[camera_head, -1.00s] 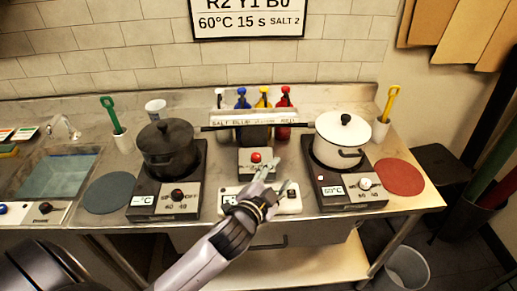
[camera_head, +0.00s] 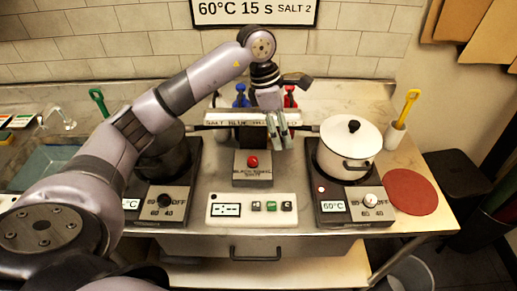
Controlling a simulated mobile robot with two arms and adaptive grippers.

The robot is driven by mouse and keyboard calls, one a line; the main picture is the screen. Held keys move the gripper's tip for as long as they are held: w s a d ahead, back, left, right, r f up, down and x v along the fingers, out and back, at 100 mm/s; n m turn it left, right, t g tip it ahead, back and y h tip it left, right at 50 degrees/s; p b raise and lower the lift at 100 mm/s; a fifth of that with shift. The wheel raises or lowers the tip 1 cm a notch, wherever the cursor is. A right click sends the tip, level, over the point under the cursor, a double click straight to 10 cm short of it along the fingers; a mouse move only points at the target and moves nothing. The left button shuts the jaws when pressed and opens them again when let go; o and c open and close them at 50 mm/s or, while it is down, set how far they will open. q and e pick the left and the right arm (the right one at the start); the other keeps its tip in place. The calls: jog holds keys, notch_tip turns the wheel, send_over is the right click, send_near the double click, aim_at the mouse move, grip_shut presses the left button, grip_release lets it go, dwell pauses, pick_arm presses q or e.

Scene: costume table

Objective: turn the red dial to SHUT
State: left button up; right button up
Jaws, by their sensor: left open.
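I cannot clearly make out a red dial with a SHUT mark. A red bottle top (camera_head: 290,97) shows behind my left gripper, at the right end of the labelled rail (camera_head: 225,119). A red knob or button (camera_head: 252,162) sits on the small grey box below the rail; its label is too small to read surely. My left gripper (camera_head: 279,146) is open and points down in front of the rail's right end, above and right of the red knob. I cannot tell whether it touches anything. It hides part of the rail and its bottles. My right gripper is out of view.
A white pot (camera_head: 345,150) stands on the right hob (camera_head: 333,212), and a dark pot (camera_head: 165,165) on the left one, partly behind my arm. A white panel with buttons (camera_head: 240,208) lies in front. A red round mat (camera_head: 410,191) lies at the right.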

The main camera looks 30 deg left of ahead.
aim_at(253, 159)
pick_arm(q)
jog(key=a+r+y, duration=0.3)
jog(key=a+y, duration=0.1)
jog(key=a, duration=0.5)
jog(key=shift+n+g, duration=0.3)
jog(key=shift+n, duration=0.1)
notch_tip(253, 159, down, 16)
jog(key=p, duration=0.4)
jog(key=shift+d, duration=0.1)
jog(key=shift+f, duration=0.75)
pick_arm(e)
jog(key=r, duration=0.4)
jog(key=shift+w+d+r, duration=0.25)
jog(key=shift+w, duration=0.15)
pick_arm(q)
jog(key=shift+c, duration=0.2)
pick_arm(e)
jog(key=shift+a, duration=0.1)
pick_arm(q)
jog(key=shift+c, duration=1.3)
grip_shut()
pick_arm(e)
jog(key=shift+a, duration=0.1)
